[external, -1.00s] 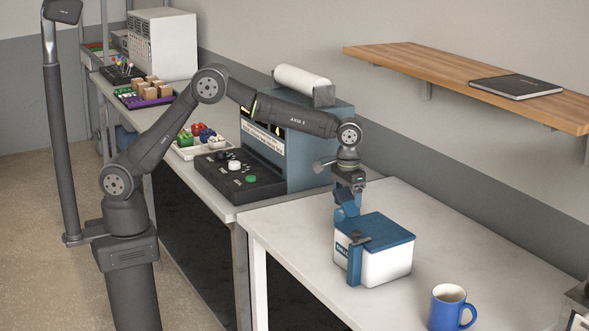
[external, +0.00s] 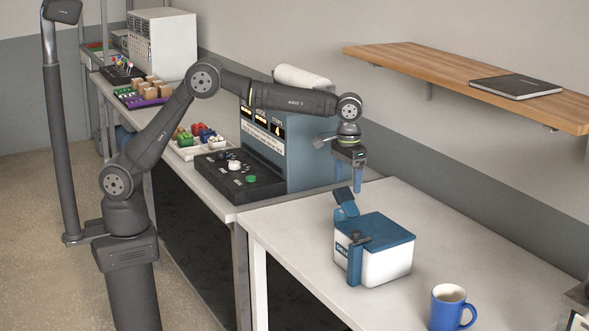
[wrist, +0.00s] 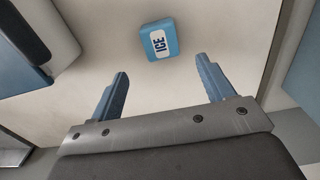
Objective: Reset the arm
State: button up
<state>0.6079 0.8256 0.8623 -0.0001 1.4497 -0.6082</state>
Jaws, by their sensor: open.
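My gripper (external: 357,191) hangs in the external view above the table, behind and above a white box with a blue lid (external: 385,230). Its two blue fingers point down, apart, with nothing between them. In the wrist view my gripper (wrist: 162,80) also shows open and empty. The box has a dark-knobbed blue clasp on its front and a tilted blue piece (external: 346,202) at its back left, just below my fingertips and apart from them. A small blue block marked ICE (wrist: 158,40) shows beyond the fingers in the wrist view; I cannot place it in the external view.
A blue mug (external: 450,308) stands right of the box. A blue machine with a dark control panel (external: 239,176) is on the left bench, beside a tray (external: 186,152) of coloured pieces. A wooden shelf (external: 430,68) holds a dark notebook (external: 515,87). The white table (external: 290,232) has free room.

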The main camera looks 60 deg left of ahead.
aim_at(346, 213)
notch_tip(346, 213, down, 11)
jog(key=shift+f, duration=0.1)
jog(key=r, duration=1)
jog(key=shift+s+r, duration=0.25)
jog(key=shift+r, duration=0.15)
jog(key=s+a+r+m, duration=0.5)
jog(key=s+a+r, duration=0.15)
jog(key=s, duration=0.35)
jog(key=a+f+n, duration=0.3)
jog(key=a+n, duration=0.1)
jog(key=a, duration=0.9)
jog(key=a+f+n, duration=0.3)
jog(key=a+n, duration=0.2)
jog(key=a, duration=0.8)
jog(key=a+f+n, duration=0.3)
jog(key=a+n, duration=0.1)
jog(key=a, duration=0.9)
jog(key=shift+a+f+n, duration=0.1)
jog(key=shift+a+n, duration=0.3)
